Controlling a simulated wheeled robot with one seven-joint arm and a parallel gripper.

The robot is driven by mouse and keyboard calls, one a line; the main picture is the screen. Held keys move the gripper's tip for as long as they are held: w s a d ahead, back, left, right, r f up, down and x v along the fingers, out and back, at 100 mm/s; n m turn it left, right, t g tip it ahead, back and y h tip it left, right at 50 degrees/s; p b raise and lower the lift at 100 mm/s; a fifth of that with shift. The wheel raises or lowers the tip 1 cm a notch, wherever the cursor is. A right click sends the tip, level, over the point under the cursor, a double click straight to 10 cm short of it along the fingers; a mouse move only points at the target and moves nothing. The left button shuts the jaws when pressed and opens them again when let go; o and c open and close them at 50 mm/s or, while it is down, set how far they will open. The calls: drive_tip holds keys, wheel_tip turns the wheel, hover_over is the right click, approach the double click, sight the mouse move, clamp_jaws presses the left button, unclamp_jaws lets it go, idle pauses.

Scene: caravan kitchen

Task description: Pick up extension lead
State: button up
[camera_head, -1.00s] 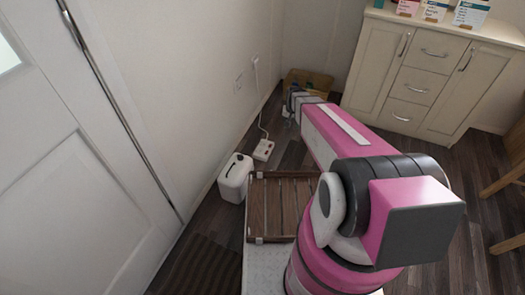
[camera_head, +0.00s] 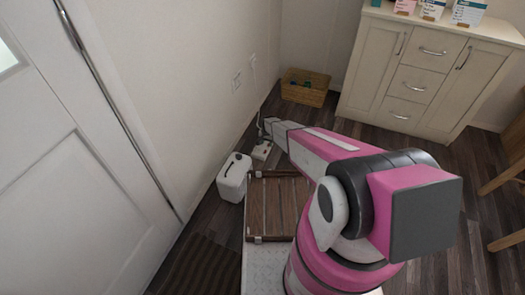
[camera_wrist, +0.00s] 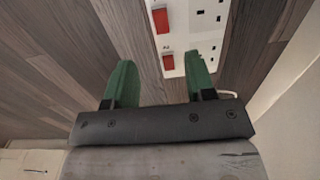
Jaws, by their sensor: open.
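The extension lead (camera_head: 262,151) is a white block lying on the dark wood floor near the wall. In the wrist view the extension lead (camera_wrist: 190,45) shows close up, with red switches and socket holes, running from the top edge down to between and right of my fingers. My gripper (camera_wrist: 158,85) has two green fingers standing apart with nothing held between them. The lead lies beyond the fingertips, nearer the right finger. In the head view my gripper (camera_head: 268,126) is beside the lead, and its fingers are too small to make out.
A white canister (camera_head: 233,178) stands left of the lead against the wall. A wooden slatted piece (camera_head: 279,205) lies just in front. A wicker basket (camera_head: 305,88) and a cream cabinet (camera_head: 425,75) stand behind. The floor between lead and basket is clear.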

sight(266, 150)
drive_tip(key=shift+a+f, duration=0.2)
drive_tip(key=shift+f, duration=2.95)
drive_tip(key=shift+c, duration=0.3)
drive_tip(key=shift+r, duration=0.1)
clamp_jaws()
